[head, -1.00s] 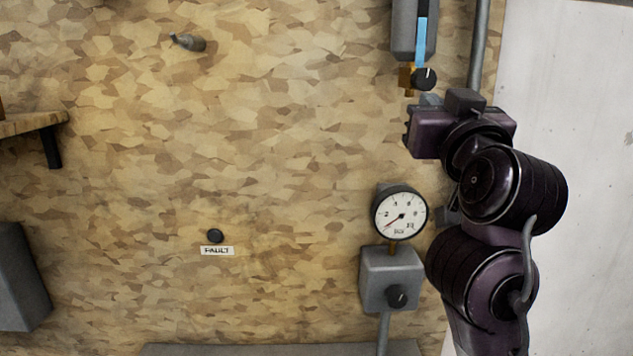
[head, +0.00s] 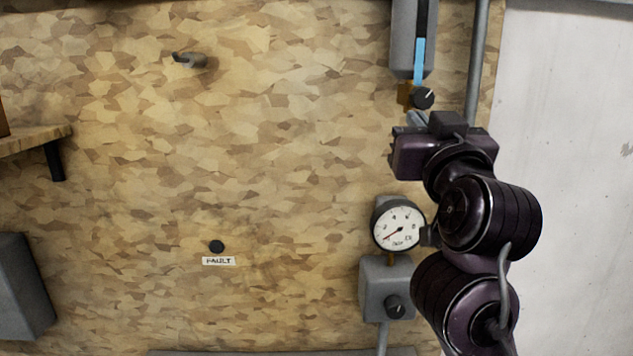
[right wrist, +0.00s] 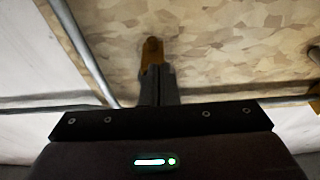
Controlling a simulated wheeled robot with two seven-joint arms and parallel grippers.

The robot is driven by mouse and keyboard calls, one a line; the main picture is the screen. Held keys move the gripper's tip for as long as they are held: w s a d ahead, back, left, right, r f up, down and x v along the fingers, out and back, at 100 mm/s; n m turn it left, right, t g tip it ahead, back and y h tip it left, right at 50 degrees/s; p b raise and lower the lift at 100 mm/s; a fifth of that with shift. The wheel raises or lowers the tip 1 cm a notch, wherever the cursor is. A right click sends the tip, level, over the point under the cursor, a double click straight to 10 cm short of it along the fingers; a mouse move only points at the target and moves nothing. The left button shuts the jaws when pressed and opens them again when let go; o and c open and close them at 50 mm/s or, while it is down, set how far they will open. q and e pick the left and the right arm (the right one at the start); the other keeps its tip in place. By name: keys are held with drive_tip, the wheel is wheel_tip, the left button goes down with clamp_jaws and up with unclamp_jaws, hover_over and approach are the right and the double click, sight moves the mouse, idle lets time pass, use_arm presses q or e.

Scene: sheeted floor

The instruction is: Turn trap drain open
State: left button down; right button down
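A black knob (head: 422,98) with a white pointer line sits beside a brass fitting (head: 404,96), under a grey housing with a blue strip (head: 419,60); this looks like the trap drain, though no label shows. My right gripper (head: 417,119) is just below the knob, its fingertips partly hidden by its own body. In the right wrist view its grey fingers (right wrist: 158,86) lie close together, with no object clearly between them. An orange-brown piece (right wrist: 152,52) shows at their tips; I cannot tell whether they touch it. My left gripper is out of view.
A dial gauge (head: 398,225) sits above a grey box (head: 376,287) with another black knob (head: 395,306), close to my right arm. A vertical pipe (head: 478,60) runs right of the housing. A wall peg (head: 189,60) and FAULT label (head: 218,261) are farther left.

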idle(0.5)
drive_tip(key=s+p, duration=0.4)
drive_tip(key=s, duration=0.2)
drive_tip(key=shift+a+f+p, duration=0.15)
drive_tip(key=shift+f+p, duration=0.2)
drive_tip(key=shift+p, duration=0.05)
